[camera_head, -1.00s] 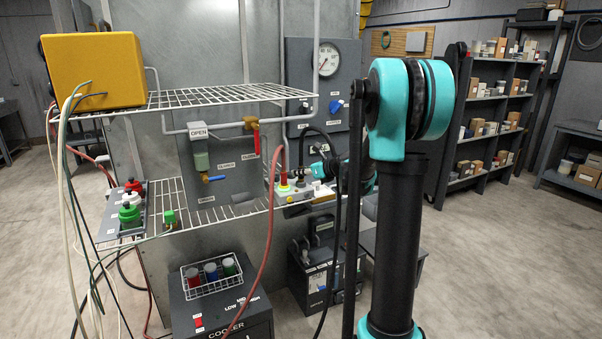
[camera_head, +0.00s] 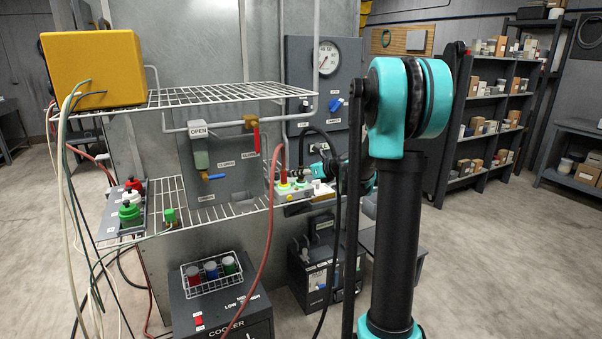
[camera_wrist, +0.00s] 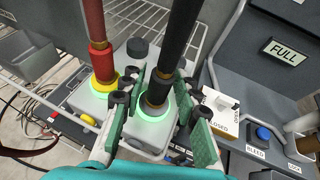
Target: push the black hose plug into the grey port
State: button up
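The black hose plug (camera_wrist: 158,92) stands upright in its port on a white-grey box, in the wrist view. A green glowing ring (camera_wrist: 153,113) surrounds its base; the grey port itself is mostly covered by the plug. A black hose (camera_wrist: 182,35) runs up from the plug. My gripper (camera_wrist: 160,85) has its green-padded fingers on either side of the plug, with visible gaps, so it looks open around it. In the head view my gripper (camera_head: 316,173) is at the box on the lower shelf, where the plug is small and partly hidden.
A red hose plug (camera_wrist: 102,62) sits in a yellow port (camera_wrist: 104,82) beside it, also ringed green. A black round knob (camera_wrist: 137,48) is behind. A white valve tag (camera_wrist: 220,103) and blue button (camera_wrist: 263,133) are to the right. Wire shelves (camera_head: 218,94) stand close above.

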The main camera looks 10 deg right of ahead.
jog(key=shift+o, duration=0.7)
jog(key=v, duration=1.2)
jog(key=s+a+f+n+g+h, duration=0.1)
jog(key=s+a+f+n+g, duration=0.15)
jog(key=s+f+n, duration=0.4)
jog(key=s+a+f+n+g+h, duration=0.2)
jog(key=s+a+f+n, duration=0.25)
jog(key=s+n, duration=0.3)
jog(key=s+d+f+n+g+h, duration=0.1)
jog(key=s+d+f+n+h, duration=0.1)
jog(key=s+f+n, duration=0.3)
jog(key=s+d+f+n+g+h, duration=0.1)
jog(key=s+d+f+n+h, duration=0.1)
jog(key=s+f+n, duration=0.4)
jog(key=s+n, duration=0.4)
jog(key=s, duration=0.3)
jog(key=shift+s+d+f+h, duration=0.2)
jog(key=shift+s+d+h, duration=0.1)
jog(key=shift+d+h, duration=0.1)
jog(key=shift+g, duration=0.25)
jog(key=shift+c, duration=0.2)
